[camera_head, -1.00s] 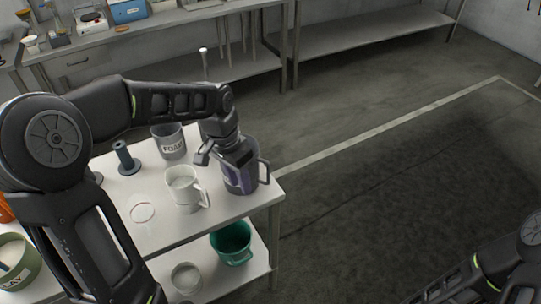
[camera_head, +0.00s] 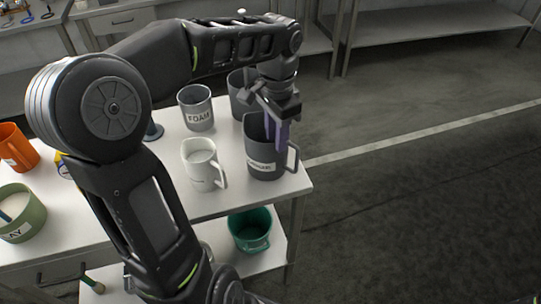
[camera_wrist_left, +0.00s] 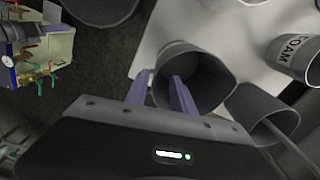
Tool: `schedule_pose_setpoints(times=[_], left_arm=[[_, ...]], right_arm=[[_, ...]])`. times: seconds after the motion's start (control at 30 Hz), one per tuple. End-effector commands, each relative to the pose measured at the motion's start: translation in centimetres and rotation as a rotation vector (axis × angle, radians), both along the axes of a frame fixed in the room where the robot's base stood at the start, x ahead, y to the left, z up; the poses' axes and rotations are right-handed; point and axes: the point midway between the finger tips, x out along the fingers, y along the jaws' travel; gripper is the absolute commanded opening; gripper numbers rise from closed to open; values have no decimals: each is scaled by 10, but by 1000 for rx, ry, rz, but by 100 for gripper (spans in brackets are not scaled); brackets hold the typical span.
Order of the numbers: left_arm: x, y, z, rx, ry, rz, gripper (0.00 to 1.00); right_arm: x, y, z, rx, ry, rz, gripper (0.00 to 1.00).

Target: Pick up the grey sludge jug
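The grey jug (camera_head: 262,160) stands upright near the table's right end, with a white label and its handle to the right. My left gripper (camera_head: 277,130) points down over its rim, with purple fingers apart. In the left wrist view the jug's open mouth (camera_wrist_left: 200,75) lies just beyond the fingertips (camera_wrist_left: 160,85). One finger is left of the mouth and the other overlaps it. I cannot tell whether either touches the wall. My right gripper is not in view.
A white pitcher (camera_head: 201,165) stands left of the jug, the FOAM beaker (camera_head: 197,110) behind it. Another grey vessel (camera_head: 238,98) stands behind the jug. A green bucket (camera_head: 250,230) sits on the lower shelf. Open floor (camera_head: 420,200) lies to the right.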

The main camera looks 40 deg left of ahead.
Motion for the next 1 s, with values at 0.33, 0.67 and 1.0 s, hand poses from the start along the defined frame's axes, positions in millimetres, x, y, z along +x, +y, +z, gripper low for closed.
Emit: schedule_pose_setpoints(times=[0.33, 0.67, 1.0], left_arm=[[0, 0, -3, 0, 2, 0, 30], [0, -1, -26, 0, 0, 1, 30], [0, -3, -35, -2, 4, -1, 30]], right_arm=[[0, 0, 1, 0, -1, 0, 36], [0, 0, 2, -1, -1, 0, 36], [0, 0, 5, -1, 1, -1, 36]])
